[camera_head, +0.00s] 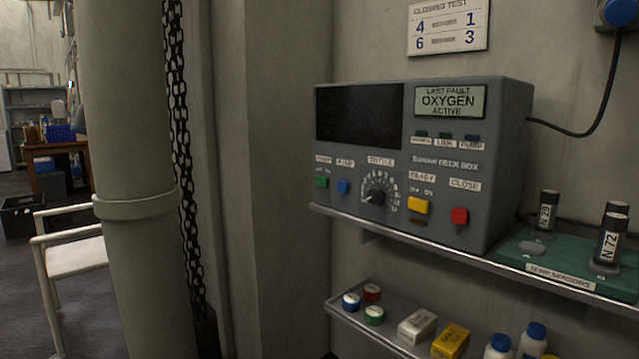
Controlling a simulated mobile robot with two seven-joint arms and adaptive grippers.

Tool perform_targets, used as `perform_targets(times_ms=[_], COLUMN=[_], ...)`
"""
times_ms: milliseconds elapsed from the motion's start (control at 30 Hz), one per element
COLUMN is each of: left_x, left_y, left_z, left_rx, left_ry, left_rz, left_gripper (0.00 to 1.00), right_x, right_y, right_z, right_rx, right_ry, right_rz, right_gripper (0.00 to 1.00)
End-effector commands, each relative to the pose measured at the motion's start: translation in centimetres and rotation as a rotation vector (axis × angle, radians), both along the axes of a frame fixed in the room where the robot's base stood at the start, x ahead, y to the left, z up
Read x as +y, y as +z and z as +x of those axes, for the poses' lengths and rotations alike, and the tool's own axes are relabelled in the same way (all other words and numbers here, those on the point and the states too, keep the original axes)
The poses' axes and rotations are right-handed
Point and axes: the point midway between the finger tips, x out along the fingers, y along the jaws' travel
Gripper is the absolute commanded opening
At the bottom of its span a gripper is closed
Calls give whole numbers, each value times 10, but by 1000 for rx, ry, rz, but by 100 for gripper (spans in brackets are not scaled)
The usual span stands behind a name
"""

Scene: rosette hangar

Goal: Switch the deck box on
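The grey deck box (455,215) stands on a metal wall shelf at the right of the head view. Its black screen (360,114) is dark. A small display (450,101) reads "LAST FAULT OXYGEN ACTIVE". Along the lower front are a green button (321,182), a blue button (344,186), a black dial (375,197), a yellow switch (418,205) under "READY", and a red button (460,216) under "CLOSE". The label above the green button is too small to read surely. The three small lamps under the display look dark. Neither gripper is in view.
A green "TEMP SENSORS" tray (510,257) with black cylinders sits right of the box. A lower shelf (345,317) holds caps, small boxes and bottles. A thick pipe (130,160) and hanging chain (180,130) stand at left. A white chair (75,258) is behind the pipe.

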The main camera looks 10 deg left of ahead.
Motion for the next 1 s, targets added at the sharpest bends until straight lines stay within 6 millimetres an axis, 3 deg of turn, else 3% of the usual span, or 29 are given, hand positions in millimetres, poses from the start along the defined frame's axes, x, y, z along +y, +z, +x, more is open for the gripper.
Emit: perform_targets(times_ms=[533, 1000], left_x=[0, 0], left_y=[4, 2], left_z=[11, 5], left_rx=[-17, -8], left_ry=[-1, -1], left_rz=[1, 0], left_gripper=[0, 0], right_x=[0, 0], right_y=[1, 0], right_z=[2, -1], right_rx=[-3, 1], right_ry=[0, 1], right_rz=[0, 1], right_gripper=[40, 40])
